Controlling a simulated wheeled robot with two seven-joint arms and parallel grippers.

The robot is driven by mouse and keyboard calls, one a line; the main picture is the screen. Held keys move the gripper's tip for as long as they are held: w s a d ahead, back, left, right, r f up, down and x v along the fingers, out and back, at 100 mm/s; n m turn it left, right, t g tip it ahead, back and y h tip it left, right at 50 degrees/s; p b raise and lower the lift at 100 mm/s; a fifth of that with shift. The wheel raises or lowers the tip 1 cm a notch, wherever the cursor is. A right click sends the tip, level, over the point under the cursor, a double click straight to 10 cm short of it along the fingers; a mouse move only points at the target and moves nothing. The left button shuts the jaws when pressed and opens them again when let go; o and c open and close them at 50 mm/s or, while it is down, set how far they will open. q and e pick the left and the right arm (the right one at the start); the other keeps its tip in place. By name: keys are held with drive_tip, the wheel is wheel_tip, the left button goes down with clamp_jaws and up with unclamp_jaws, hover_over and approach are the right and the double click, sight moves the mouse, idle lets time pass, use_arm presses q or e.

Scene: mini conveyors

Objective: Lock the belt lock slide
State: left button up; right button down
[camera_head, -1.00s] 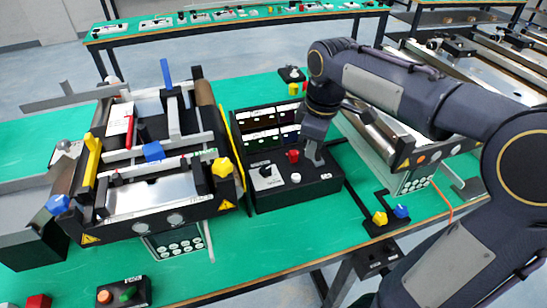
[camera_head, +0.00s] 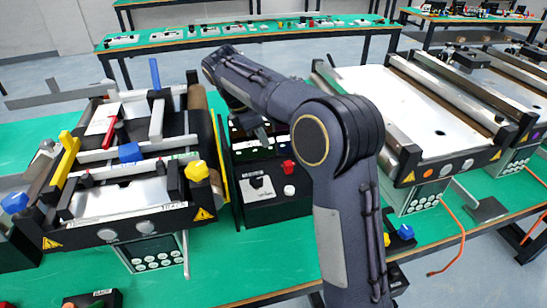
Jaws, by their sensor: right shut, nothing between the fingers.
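The left mini conveyor (camera_head: 125,222) carries several coloured controls. They include a blue block (camera_head: 130,152), a yellow knob (camera_head: 197,171), a yellow lever (camera_head: 66,157), a red handle (camera_head: 110,131) and a tall blue-topped lever (camera_head: 155,75). I cannot tell from the labels which control is the belt lock slide. Beside it is a black control box (camera_head: 275,208) with a white switch plate (camera_head: 259,187), a red knob (camera_head: 288,167) and a white button (camera_head: 289,190). My right gripper (camera_head: 262,136) is shut and empty, in front of the box's screens and partly hidden by my arm. My left gripper is out of view.
Another conveyor (camera_head: 420,105) stands to the right, with a small yellow and blue control (camera_head: 405,232) by the front edge. A button box (camera_head: 92,300) sits at the bottom left. The green table (camera_head: 225,265) is bare in front of the control box.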

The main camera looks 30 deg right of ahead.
sight(290, 162)
drive_tip(key=b+x, duration=0.1)
drive_tip(key=x, duration=0.9)
drive_tip(key=shift+b, duration=0.3)
drive_tip(key=shift+r, duration=0.1)
drive_tip(key=d, duration=0.2)
drive_tip(key=s+d+p, duration=0.1)
drive_tip(key=d, duration=0.1)
drive_tip(key=shift+r+p, duration=0.1)
drive_tip(key=shift+p, duration=0.2)
drive_tip(key=shift+a, duration=0.1)
